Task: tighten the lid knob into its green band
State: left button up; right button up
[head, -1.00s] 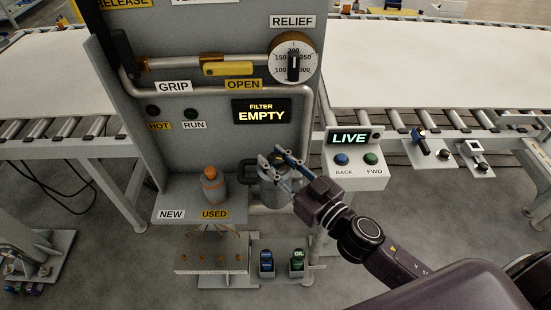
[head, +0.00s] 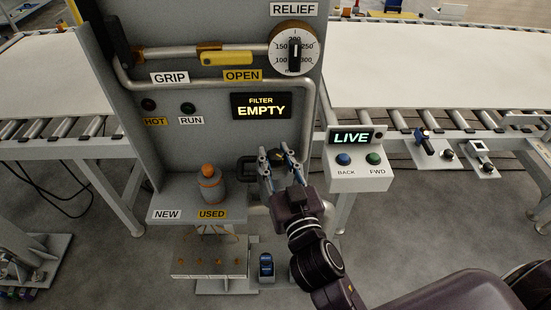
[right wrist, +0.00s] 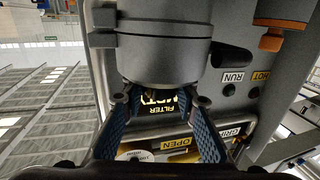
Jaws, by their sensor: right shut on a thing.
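The grey filter housing (head: 266,187) is mounted low on the panel, beside the shelf; it also shows large at the top of the right wrist view (right wrist: 163,50). The dark lid knob (head: 277,154) is on its top, with a small yellowish mark. My right gripper (head: 279,156) has its blue-padded fingers on either side of the knob, shut on it. In the right wrist view the fingers (right wrist: 163,100) reach the housing's lid edge, and the knob is hard to make out. I cannot make out the green band. My left gripper is not in view.
An orange-topped grey canister (head: 210,187) stands on the shelf above the USED label. The FILTER EMPTY display (head: 261,106) and a bent pipe are close behind. The LIVE button box (head: 357,160) stands to the right.

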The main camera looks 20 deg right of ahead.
aim_at(276, 153)
jog(key=shift+r, duration=0.2)
jog(key=o, duration=1.2)
jog(key=shift+f, duration=0.1)
notch_tip(276, 153, up, 10)
